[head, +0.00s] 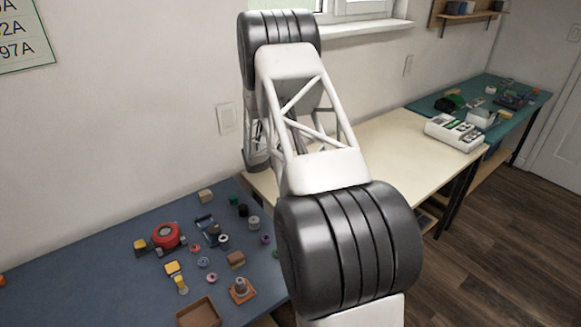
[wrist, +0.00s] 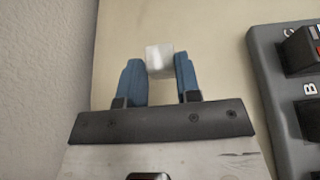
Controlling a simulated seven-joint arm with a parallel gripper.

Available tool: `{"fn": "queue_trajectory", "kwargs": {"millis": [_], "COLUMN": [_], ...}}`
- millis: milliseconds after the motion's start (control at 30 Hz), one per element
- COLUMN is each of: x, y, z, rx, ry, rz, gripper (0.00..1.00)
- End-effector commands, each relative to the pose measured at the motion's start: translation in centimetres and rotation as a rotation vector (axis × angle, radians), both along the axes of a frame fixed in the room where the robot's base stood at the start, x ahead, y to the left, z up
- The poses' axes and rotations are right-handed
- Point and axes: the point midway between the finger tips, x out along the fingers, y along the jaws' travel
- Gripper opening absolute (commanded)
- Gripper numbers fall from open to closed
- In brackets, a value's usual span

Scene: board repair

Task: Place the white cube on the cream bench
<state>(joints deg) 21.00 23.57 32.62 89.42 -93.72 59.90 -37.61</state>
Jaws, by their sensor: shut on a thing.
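In the wrist view, the white cube (wrist: 159,59) sits between the blue fingers of my gripper (wrist: 159,75). The fingers are shut on it. The cream bench (wrist: 205,40) shows behind and below the cube. I cannot tell whether the cube touches the bench. In the head view, the cream bench (head: 405,150) stands in the middle, between two other benches. My arm covers its left part, and my gripper and the cube are hidden there.
In the wrist view, a dark grey labelled tray (wrist: 268,85) lies close on the right and a wall (wrist: 45,70) on the left. In the head view, a blue bench (head: 90,260) holds several small parts. A green bench (head: 432,104) is at the back right.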

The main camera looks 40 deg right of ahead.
Motion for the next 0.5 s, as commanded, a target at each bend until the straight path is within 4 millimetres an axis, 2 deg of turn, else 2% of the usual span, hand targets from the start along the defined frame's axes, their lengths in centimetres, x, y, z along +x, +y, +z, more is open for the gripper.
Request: {"fn": "queue_trajectory", "kwargs": {"millis": [267, 500], "x": [0.0, 0.0], "y": [0.0, 0.0], "z": [-0.3, -2.7], "rx": [0.000, 0.001], "ry": [0.001, 0.001], "rz": [0.000, -0.001], "gripper": [0.09, 0.09]}}
